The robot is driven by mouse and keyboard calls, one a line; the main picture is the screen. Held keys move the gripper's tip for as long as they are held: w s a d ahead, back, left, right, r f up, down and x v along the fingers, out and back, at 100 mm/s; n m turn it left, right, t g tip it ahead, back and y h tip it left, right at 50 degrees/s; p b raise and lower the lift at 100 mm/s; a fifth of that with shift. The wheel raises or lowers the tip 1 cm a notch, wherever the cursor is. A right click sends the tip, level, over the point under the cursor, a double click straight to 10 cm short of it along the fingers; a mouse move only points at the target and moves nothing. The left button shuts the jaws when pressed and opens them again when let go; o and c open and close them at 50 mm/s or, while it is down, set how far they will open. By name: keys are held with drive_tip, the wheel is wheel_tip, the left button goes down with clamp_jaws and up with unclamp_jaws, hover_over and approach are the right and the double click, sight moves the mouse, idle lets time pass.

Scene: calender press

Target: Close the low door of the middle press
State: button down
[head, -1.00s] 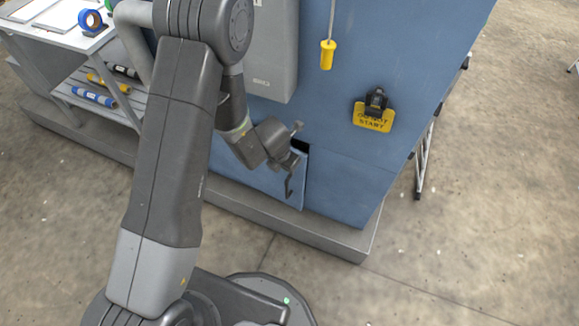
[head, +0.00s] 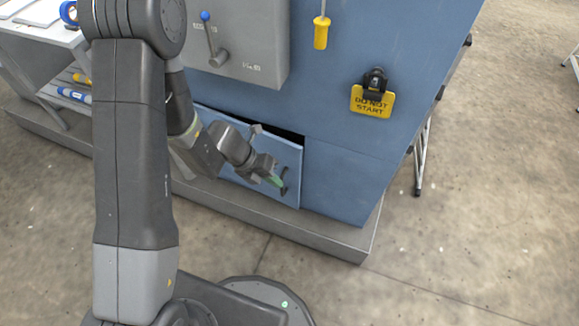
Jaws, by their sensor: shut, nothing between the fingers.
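The low door (head: 238,163) is a blue panel low on the front of the blue press (head: 345,170). It stands slightly ajar, with a dark gap along its top edge that is wider toward the right. A dark handle (head: 284,179) is near its right edge. My gripper (head: 275,181) is shut and empty in front of the door's right part, just left of the handle. I cannot tell whether it touches the door or the handle. My wrist and forearm hide part of the door's left side.
A grey panel with a blue-knobbed lever (head: 211,42) is above the door. A yellow handle (head: 321,33) hangs to its right, near a yellow "do not start" tag (head: 373,101). A grey plinth (head: 335,237) runs below. A table with rolls (head: 72,95) is at left.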

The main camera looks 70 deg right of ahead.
sight(290, 155)
drive_tip(key=w+n+g+h+b, duration=0.7)
drive_tip(key=g+h+b, duration=0.15)
drive_tip(key=b, duration=0.65)
drive_tip(key=shift+t+h, duration=0.25)
drive_tip(key=shift+t, duration=0.1)
drive_tip(key=shift+w+d+f+b+x, duration=0.1)
drive_tip(key=shift+w+d+b+x, duration=0.25)
drive_tip(key=shift+x, duration=1.8)
drive_tip(key=shift+w+d+f+b+x, duration=0.1)
drive_tip(key=shift+w+d+b+x, duration=0.3)
drive_tip(key=shift+x, duration=1.7)
drive_tip(key=shift+w+d+b+x, duration=0.2)
drive_tip(key=shift+d+x, duration=0.3)
drive_tip(key=shift+x, duration=1.65)
